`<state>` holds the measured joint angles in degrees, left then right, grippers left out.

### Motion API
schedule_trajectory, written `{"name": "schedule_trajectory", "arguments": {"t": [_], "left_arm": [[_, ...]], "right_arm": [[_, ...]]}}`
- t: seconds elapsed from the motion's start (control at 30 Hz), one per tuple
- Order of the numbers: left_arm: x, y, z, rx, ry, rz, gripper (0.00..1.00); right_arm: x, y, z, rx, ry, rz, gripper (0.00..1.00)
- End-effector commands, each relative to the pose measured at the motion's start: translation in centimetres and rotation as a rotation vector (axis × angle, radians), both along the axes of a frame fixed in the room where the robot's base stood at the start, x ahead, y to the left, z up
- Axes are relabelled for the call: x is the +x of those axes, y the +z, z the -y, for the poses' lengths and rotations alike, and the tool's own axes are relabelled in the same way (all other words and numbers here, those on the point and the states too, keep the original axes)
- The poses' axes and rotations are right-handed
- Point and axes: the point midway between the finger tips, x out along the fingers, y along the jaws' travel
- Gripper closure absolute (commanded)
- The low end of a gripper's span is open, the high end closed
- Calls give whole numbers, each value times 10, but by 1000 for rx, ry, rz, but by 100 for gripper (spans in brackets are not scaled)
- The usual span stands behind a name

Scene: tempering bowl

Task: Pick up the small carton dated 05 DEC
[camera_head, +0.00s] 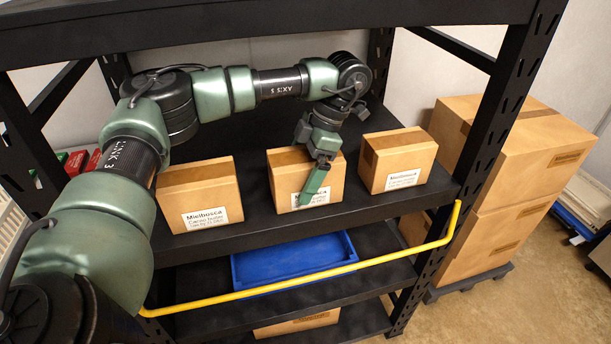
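Three small brown cartons stand in a row on the black shelf (250,228): a left carton (190,190), a middle carton (284,178) and a right carton (403,160). The date lines are too small to read surely, so I cannot tell which is dated 05 DEC. My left gripper (318,172) is at the middle carton's right side, one green finger slanting down before its front face and label. The other finger is not clear, nor whether they touch the carton. My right gripper is not in view.
Black rack posts and an upper shelf (200,22) frame the space above the cartons. A yellow rail (300,285) runs along the front below. A blue tray (295,262) sits on the shelf beneath. Large boxes (510,150) are stacked at right.

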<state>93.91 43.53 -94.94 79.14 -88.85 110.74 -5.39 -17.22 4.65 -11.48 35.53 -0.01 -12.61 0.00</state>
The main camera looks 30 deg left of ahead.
Motion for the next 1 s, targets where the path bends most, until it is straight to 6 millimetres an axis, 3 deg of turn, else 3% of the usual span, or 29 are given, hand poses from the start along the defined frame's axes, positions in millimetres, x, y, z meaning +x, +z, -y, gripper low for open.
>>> {"name": "schedule_trajectory", "arguments": {"t": [0.03, 0.07, 0.33, 0.77, 1.0], "left_arm": [[0, 0, 0, 0, 0, 0, 11], [0, 0, 0, 0, 0, 0, 19], [0, 0, 0, 0, 0, 0, 95], [1, 8, 0, 0, 0, 3, 96], [1, 35, 0, 0, 0, 5, 96]], "right_arm": [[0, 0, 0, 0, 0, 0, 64], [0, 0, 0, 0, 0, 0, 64], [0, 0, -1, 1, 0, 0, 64], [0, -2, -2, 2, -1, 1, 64], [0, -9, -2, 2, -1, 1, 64]]}}
